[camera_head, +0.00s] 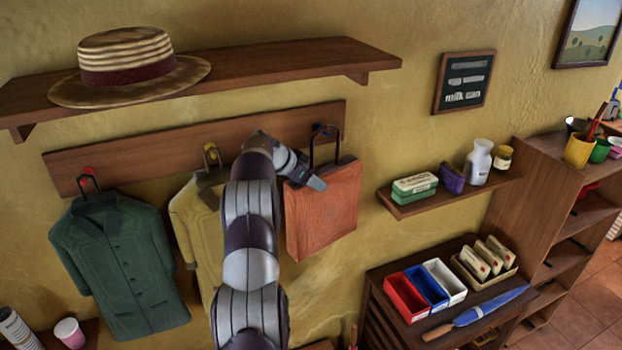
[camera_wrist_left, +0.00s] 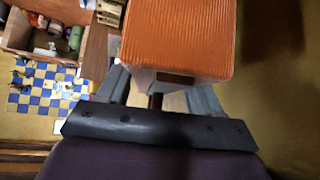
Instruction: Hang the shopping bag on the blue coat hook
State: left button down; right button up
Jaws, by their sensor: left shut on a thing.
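The orange-red shopping bag (camera_head: 335,210) is upright in front of the wall below the hook board, its dark handle loop (camera_head: 339,140) pointing up. The blue coat hook (camera_head: 318,129) is at the board's right end, at the height of the loop's top. I cannot tell whether the loop is around the hook or just in front of it. My left gripper (camera_head: 314,180) is at the bag's upper left part, shut on it. In the left wrist view the bag (camera_wrist_left: 178,40) fills the top middle, between the fingers (camera_wrist_left: 160,95). My right gripper is not in view.
A green coat (camera_head: 122,255) hangs at the red hook (camera_head: 88,172), and a yellow coat (camera_head: 190,220) at the yellow hook (camera_head: 210,152), partly behind my arm. A shelf (camera_head: 290,62) with a straw hat (camera_head: 125,65) is above. A small shelf (camera_head: 408,207) is to the right.

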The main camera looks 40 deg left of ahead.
pick_arm(q)
jog(key=shift+c, duration=0.5)
grip_release()
jog(key=shift+f, duration=0.1)
jog(key=shift+s, duration=0.15)
jog(key=b+v, duration=0.3)
jog(key=v, duration=0.2)
jog(key=shift+s+a+r, duration=0.2)
jog(key=shift+s+r, duration=0.05)
jog(key=d+b+v, duration=0.1)
jog(key=v, duration=0.5)
jog(key=shift+a+r+b, duration=0.3)
jog(key=shift+a+r, duration=0.1)
jog(key=shift+a, duration=0.05)
jog(key=shift+s+f, duration=0.15)
